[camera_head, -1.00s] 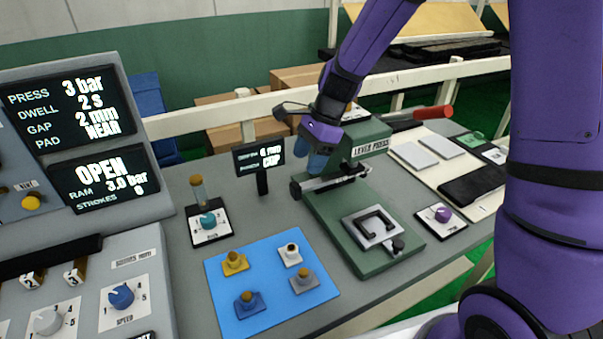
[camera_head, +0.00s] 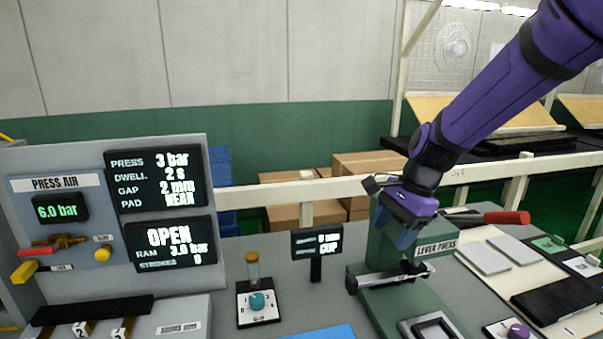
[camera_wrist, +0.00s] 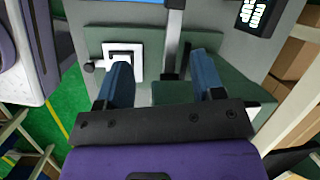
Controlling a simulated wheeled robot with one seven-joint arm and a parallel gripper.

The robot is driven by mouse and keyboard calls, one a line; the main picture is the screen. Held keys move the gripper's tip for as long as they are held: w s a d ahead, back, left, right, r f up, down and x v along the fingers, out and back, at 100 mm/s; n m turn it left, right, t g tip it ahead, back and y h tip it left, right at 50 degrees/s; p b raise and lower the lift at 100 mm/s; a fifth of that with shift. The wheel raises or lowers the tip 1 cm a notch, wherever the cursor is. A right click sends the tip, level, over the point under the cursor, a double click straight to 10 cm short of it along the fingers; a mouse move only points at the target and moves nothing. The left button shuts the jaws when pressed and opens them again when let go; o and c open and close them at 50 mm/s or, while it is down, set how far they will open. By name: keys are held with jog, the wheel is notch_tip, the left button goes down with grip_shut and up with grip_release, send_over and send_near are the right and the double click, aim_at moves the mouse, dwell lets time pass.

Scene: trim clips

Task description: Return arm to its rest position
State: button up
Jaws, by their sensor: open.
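My purple arm reaches in from the upper right in the head view, and my gripper (camera_head: 404,236) hangs in front of the green lever press (camera_head: 385,247). In the wrist view the two blue fingers of my gripper (camera_wrist: 164,80) stand wide apart with nothing between them. I cannot tell from these views how far the fingertips are from the press.
A control panel (camera_head: 20,200) with lit displays stands at the left. A red lever handle (camera_head: 507,218) and a pale board with pads (camera_head: 560,328) lie to the right. Cartons (camera_head: 360,170) are behind the rail.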

jog(key=s+d+r+n+t+h, duration=0.1)
jog(key=s+d+r+n, duration=0.2)
jog(key=s, duration=0.4)
jog(key=s+d+r+n+t+h, duration=0.1)
jog(key=s+d+r+n+t, duration=0.1)
jog(key=s+d+r+n, duration=0.2)
jog(key=s+d+r+n+t+h, duration=0.1)
jog(key=s+r+n, duration=0.4)
jog(key=s, duration=0.5)
jog(key=d+r+t, duration=0.1)
jog(key=d, duration=0.1)
jog(key=shift+s+d+n+h, duration=0.3)
jog(key=shift+s, duration=0.05)
